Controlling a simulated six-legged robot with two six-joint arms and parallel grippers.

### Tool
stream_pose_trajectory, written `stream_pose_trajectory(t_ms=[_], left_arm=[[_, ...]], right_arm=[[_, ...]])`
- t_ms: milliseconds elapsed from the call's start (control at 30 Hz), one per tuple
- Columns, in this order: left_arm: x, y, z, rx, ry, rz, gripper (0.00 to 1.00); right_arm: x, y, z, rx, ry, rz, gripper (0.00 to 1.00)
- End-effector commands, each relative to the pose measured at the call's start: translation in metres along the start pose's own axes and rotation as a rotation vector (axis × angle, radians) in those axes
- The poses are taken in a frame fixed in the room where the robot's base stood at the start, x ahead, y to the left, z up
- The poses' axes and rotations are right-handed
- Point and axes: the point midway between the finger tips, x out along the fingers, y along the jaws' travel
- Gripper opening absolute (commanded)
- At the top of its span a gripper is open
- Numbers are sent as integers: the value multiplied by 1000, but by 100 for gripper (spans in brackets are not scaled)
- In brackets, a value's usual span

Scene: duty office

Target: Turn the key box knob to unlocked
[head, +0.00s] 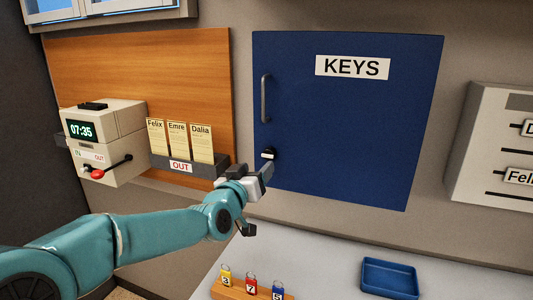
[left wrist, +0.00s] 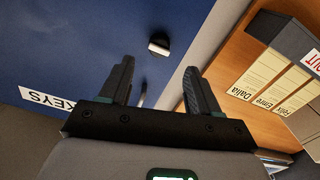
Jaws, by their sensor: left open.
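The blue key box (head: 345,125) hangs on the wall, its door shut and marked KEYS. Its small knob (head: 268,154), silver and black, sits low on the door's left side, below the vertical door handle (head: 265,98). My left gripper (head: 259,176) is open and empty, just below and in front of the knob. In the left wrist view the knob (left wrist: 159,45) lies beyond the fingertips, roughly between the two fingers (left wrist: 160,68), with a gap to it. I cannot read the knob's lock marking. My right gripper is out of view.
Left of the box, a wooden board (head: 140,70) carries an OUT card rack (head: 190,164) close to my gripper. A time clock (head: 103,143) stands further left. Below are a key-tag stand (head: 235,288) and a blue tray (head: 390,278) on the counter. A grey slotted box (head: 495,145) hangs right.

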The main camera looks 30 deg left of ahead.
Motion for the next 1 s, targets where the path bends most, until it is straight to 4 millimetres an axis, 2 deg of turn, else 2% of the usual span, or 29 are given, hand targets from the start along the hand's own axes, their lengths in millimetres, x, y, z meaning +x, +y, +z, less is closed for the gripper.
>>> stream_pose_trajectory(t_ms=[100, 333, 500, 767, 933, 1000], left_arm=[[29, 1, -3, 1, -2, -1, 62], [69, 0, -2, 0, 0, -1, 62], [80, 0, 0, 0, 0, 0, 62], [82, 0, 0, 0, 1, -1, 62], [82, 0, 0, 0, 0, -1, 7], [82, 0, 0, 0, 0, 0, 7]], right_arm=[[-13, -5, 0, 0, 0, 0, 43], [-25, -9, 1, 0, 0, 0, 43], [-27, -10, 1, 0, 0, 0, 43], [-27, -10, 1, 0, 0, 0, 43], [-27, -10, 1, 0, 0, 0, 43], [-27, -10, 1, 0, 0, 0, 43]])
